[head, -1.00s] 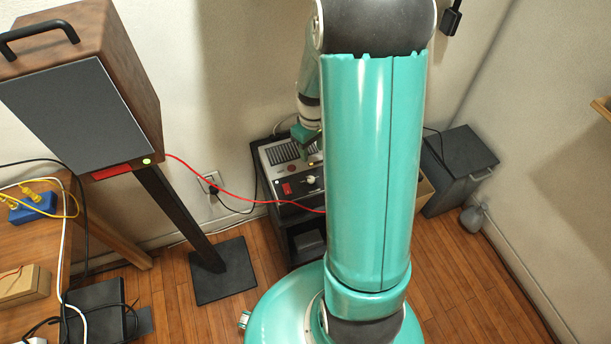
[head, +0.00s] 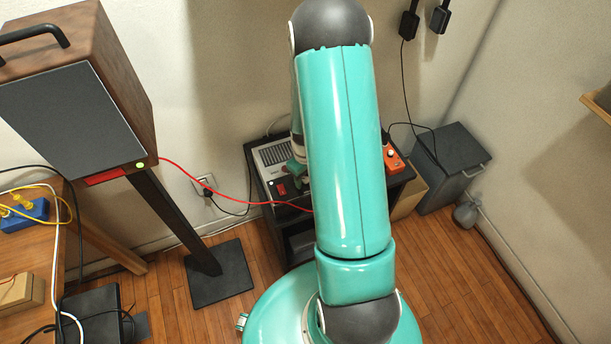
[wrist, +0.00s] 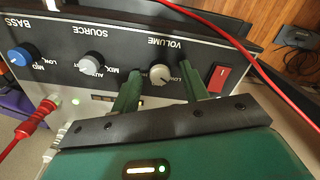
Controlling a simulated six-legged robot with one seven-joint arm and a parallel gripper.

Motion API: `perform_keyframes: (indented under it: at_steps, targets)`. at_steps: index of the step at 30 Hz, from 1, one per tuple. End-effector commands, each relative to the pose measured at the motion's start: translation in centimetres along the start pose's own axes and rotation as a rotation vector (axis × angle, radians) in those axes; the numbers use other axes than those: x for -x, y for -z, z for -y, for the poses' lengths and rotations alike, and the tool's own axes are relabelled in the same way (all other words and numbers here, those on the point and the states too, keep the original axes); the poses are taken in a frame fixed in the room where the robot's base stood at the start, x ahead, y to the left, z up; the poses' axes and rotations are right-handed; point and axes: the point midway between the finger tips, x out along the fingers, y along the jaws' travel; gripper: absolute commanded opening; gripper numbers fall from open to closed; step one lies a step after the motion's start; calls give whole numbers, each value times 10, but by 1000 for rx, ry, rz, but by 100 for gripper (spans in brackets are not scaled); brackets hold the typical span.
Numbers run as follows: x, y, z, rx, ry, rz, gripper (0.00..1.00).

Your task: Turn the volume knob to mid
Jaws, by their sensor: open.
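The volume knob (wrist: 160,75) is pale and round, below the upside-down VOLUME label in the wrist view. My gripper (wrist: 159,80) is open, with one green finger on each side of the knob. I cannot tell whether either finger touches it. The knob's pointer direction is not clear; a LOW mark shows to its right, partly cut by the finger. The amplifier (head: 270,157) stands on a dark stand in the head view, where my arm hides the knob and most of my gripper.
A red switch (wrist: 221,78) sits close right of the volume knob, and a red cable (wrist: 237,50) crosses beside it. The source knob (wrist: 93,66) and blue bass knob (wrist: 21,57) are to the left. An orange device (head: 393,160) stands right of my arm.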

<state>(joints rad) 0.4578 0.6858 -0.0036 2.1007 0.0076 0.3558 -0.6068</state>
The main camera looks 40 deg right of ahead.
Motion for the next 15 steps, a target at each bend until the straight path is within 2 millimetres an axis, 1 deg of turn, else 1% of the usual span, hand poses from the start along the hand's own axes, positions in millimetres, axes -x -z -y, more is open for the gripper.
perform_keyframes:
  at_steps: [6,7,13,14,15]
  targets:
    - [0,0,0,0,-1,-1,45]
    - [0,0,0,0,-1,-1,43]
    - [0,0,0,0,-1,-1,3]
    - [0,0,0,0,-1,-1,0]
    - [0,0,0,0,-1,-1,0]
